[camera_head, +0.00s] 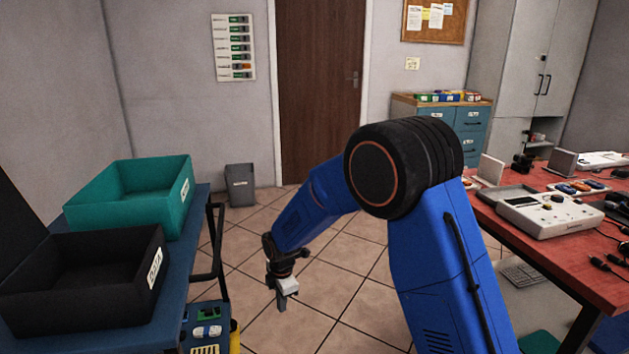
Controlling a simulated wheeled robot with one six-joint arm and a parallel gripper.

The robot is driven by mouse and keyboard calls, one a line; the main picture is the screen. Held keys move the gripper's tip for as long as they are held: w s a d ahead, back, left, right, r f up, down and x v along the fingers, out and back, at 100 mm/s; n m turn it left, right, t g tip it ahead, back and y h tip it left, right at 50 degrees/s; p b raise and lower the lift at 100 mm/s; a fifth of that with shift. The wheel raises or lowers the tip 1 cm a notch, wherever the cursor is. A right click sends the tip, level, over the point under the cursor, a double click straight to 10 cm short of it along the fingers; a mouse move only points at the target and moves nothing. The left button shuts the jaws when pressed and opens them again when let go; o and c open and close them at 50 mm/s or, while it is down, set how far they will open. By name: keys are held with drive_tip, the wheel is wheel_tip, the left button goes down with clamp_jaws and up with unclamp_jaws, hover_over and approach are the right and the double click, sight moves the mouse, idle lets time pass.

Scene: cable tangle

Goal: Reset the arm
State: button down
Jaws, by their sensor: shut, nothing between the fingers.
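My blue arm rises at the right of centre in the head view and bends over to the left. My gripper (283,301) hangs from its end, pointing down over the tiled floor. It is shut and holds nothing. It is to the right of the blue table and apart from everything around it.
A green bin (133,198) and a black bin (83,275) stand on a blue table (203,215) at left. A red-topped table (573,232) at right holds a white device (550,215) and cables. A grey waste bin (240,187) stands by the door (318,90). Central floor is clear.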

drive_tip(key=s+d+r+m+t, duration=0.1)
drive_tip(key=s+d+r+m, duration=0.45)
drive_tip(key=d+r, duration=0.6)
drive_tip(key=s+d+r+m+t, duration=0.1)
drive_tip(key=s+d+r+m, duration=0.45)
drive_tip(key=d+r, duration=0.55)
drive_tip(key=s+d+r+m+t, duration=0.1)
drive_tip(key=s+d+m, duration=0.5)
drive_tip(key=s, duration=0.6)
drive_tip(key=s+d+r+m, duration=0.3)
drive_tip(key=s+d+m, duration=0.4)
drive_tip(key=s+d, duration=0.4)
drive_tip(key=shift+s+t+h, duration=0.3)
drive_tip(key=shift+s+t, duration=0.05)
drive_tip(key=shift+t, duration=0.05)
